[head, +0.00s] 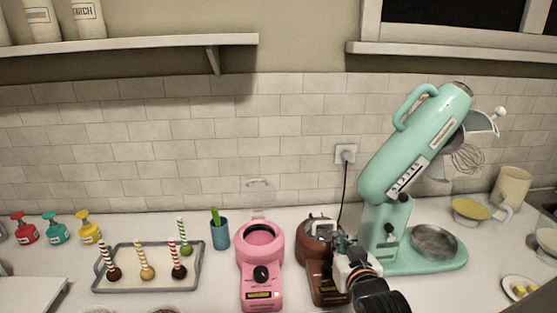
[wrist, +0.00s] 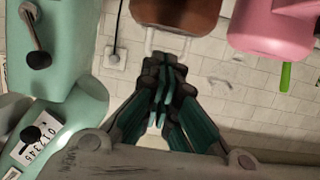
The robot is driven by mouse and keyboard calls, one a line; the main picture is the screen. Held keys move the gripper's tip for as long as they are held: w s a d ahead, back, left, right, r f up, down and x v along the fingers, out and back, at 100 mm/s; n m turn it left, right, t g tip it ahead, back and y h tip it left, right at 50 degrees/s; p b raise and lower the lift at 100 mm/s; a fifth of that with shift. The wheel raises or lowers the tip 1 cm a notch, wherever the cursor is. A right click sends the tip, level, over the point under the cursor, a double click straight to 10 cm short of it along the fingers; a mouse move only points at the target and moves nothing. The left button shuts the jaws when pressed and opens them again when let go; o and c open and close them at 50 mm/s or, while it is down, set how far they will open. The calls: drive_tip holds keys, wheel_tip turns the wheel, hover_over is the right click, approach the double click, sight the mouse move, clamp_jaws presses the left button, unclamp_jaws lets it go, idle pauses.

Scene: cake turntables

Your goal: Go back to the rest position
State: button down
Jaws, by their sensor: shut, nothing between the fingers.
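My gripper (head: 343,245) is shut and empty. In the head view it is beside the upper right part of a brown machine (head: 318,274), partly in front of it. I cannot tell whether they touch. In the wrist view the closed fingers (wrist: 166,72) point at the tiled wall, just below the brown machine's body (wrist: 178,14) in that picture. A pink machine (head: 262,266) stands to the left of the brown one and also shows in the wrist view (wrist: 270,28).
A mint stand mixer (head: 415,140), head tilted up, stands close right of my gripper. A black cord (head: 345,190) hangs behind. A grey-rimmed tray (head: 203,272) with several striped sticks, a blue cup (head: 219,235) and coloured bottles (head: 90,228) are on the left.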

drive_tip(key=s+r+g, duration=0.3)
drive_tip(key=s+g, duration=0.4)
drive_tip(key=s, duration=1)
drive_tip(key=shift+d+r+g, duration=0.15)
drive_tip(key=shift+g, duration=0.25)
